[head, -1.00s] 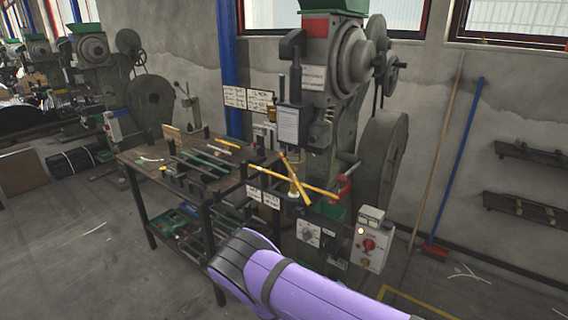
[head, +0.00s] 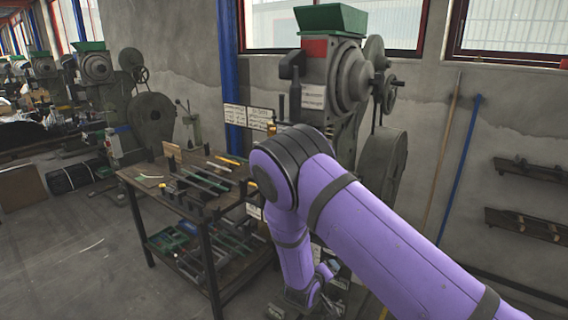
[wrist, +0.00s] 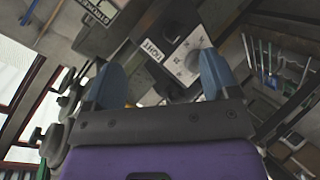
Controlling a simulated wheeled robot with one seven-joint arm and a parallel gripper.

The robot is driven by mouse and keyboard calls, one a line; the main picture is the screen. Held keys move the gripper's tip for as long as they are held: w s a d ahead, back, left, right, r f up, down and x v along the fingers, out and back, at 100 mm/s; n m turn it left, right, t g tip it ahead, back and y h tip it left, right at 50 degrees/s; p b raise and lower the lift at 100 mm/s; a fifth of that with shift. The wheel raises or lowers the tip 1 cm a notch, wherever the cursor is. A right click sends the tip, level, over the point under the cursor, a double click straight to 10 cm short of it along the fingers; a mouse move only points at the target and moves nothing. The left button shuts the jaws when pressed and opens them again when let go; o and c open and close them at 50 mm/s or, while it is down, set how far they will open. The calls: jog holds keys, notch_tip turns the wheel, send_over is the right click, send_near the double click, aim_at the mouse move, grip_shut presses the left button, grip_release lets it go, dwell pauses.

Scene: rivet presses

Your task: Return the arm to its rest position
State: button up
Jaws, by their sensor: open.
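My purple arm (head: 360,215) crosses the right half of the head view. Its elbow is raised in front of the rivet press, and its forearm hangs down toward the floor. My gripper (wrist: 160,80) shows in the wrist view with two blue fingers spread apart and nothing between them.
A work table (head: 215,208) with several tools stands left of the arm, close to the forearm. A broom with a blue handle (head: 460,170) leans on the wall at right. Wall shelves (head: 522,225) hang farther right. Open floor lies at left.

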notch_tip(320, 180, up, 19)
jog(key=w+m+g+y, duration=0.2)
jog(key=m+y, duration=0.1)
jog(key=y, duration=0.2)
jog(key=s+d+r+y, duration=0.2)
jog(key=s+r, duration=0.2)
jog(key=r, duration=0.4)
jog(key=s+d+r+y, duration=0.1)
jog(key=s+d+r, duration=0.15)
jog(key=r, duration=0.45)
jog(key=s+d+r+m+g+y, duration=0.1)
jog(key=s+d+r, duration=0.2)
jog(key=s+r, duration=0.4)
jog(key=s+d+r+g, duration=0.1)
jog(key=s+d+r, duration=0.3)
jog(key=s, duration=0.5)
jog(key=s+d+r+m+h, duration=0.1)
jog(key=s+d, duration=0.2)
jog(key=s, duration=0.5)
jog(key=s+d+r+g+h, duration=0.1)
jog(key=s+d, duration=0.2)
jog(key=s, duration=0.5)
jog(key=shift+r+m+h, duration=0.3)
jog(key=shift+r+m, duration=0.05)
jog(key=shift+m, duration=0.05)
